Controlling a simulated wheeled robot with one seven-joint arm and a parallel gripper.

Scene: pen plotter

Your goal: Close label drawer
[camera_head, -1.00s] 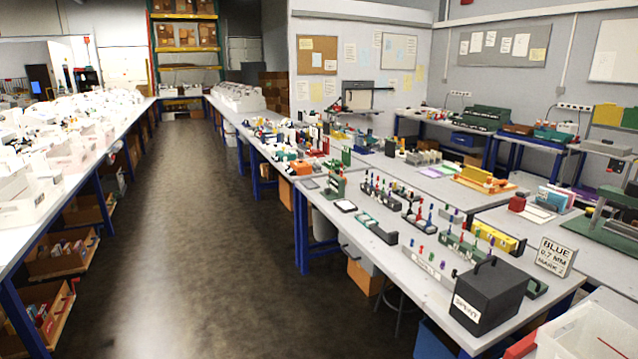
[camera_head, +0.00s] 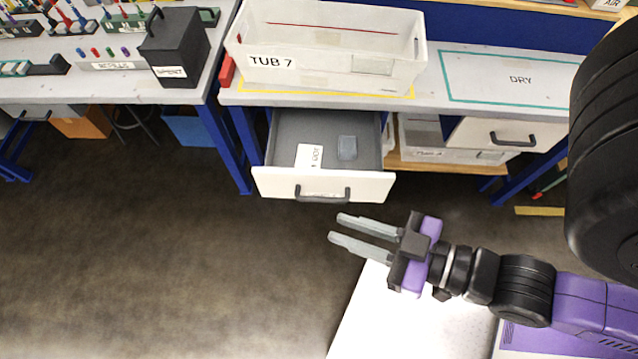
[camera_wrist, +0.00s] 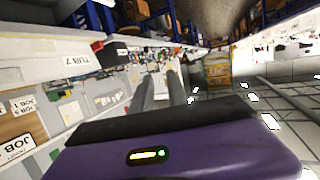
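The label drawer (camera_head: 279,183) is pulled out under the bench, below the tub marked TUB 7. It has a white front and a dark handle (camera_head: 323,194). A white label card (camera_head: 309,156) and a small blue-grey translucent item (camera_head: 347,148) lie inside its grey interior. My gripper (camera_head: 338,228) is in front of the drawer, a little below and right of the handle in the head view, and apart from it. Its two grey fingers are spread and nothing is between them. In the wrist view the fingers (camera_wrist: 162,92) point away; the drawer cannot be made out there.
The white tub (camera_head: 330,75) stands on the bench above the drawer. A shut white drawer (camera_head: 505,133) is to the right, above a wooden shelf. A black box marked SPENT (camera_head: 178,50) is on the left bench. Blue table legs (camera_head: 228,150) flank the drawer. Open floor lies left.

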